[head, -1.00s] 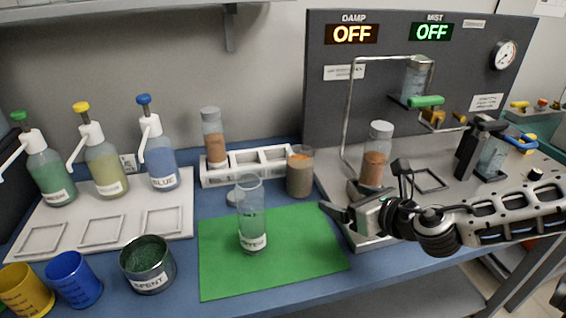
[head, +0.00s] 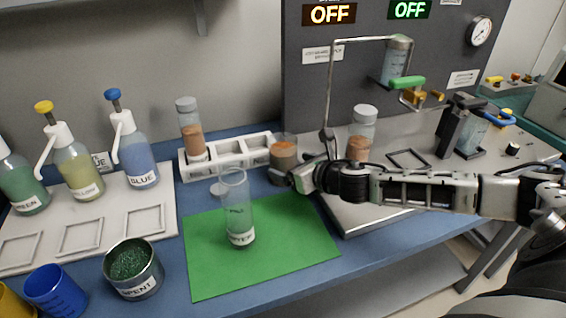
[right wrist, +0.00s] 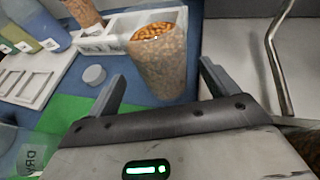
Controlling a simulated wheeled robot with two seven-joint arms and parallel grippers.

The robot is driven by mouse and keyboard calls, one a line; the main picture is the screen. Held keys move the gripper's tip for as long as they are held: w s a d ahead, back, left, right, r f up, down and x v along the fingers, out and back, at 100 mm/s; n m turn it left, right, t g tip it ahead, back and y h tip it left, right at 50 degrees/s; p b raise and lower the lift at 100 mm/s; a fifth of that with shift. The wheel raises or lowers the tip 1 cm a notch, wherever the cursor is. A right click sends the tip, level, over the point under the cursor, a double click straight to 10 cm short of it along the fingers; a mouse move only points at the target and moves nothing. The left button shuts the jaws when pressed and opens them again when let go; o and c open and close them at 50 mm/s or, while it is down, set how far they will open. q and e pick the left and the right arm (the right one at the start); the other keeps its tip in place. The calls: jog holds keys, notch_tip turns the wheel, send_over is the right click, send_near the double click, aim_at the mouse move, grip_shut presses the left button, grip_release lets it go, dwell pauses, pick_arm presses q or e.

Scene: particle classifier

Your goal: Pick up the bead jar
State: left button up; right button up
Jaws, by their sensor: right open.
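The bead jar appears to be the open-topped clear jar (head: 283,153) of brownish beads, upright on the blue bench in front of the white rack. In the right wrist view the jar (right wrist: 158,68) shows orange beads at its mouth and lies ahead, between the directions of the two fingers. My right gripper (head: 291,178) is open and empty, close to the jar's lower right side in the head view. In the right wrist view its fingers (right wrist: 160,85) are spread. I cannot tell whether they touch the jar. My left gripper is not in view.
A white rack (head: 245,158) holds a lidded jar (head: 190,130). An empty clear cylinder (head: 238,208) stands on the green mat (head: 290,245). A white disc (right wrist: 94,74) lies near the jar. Another lidded jar (head: 362,130) stands by the grey panel (head: 300,80).

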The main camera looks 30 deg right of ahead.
aim_at(283, 163)
jog(key=x, duration=0.5)
jog(key=shift+d+f, duration=0.1)
jog(key=c, duration=1.2)
jog(key=shift+c, duration=0.4)
jog(key=shift+r, duration=0.25)
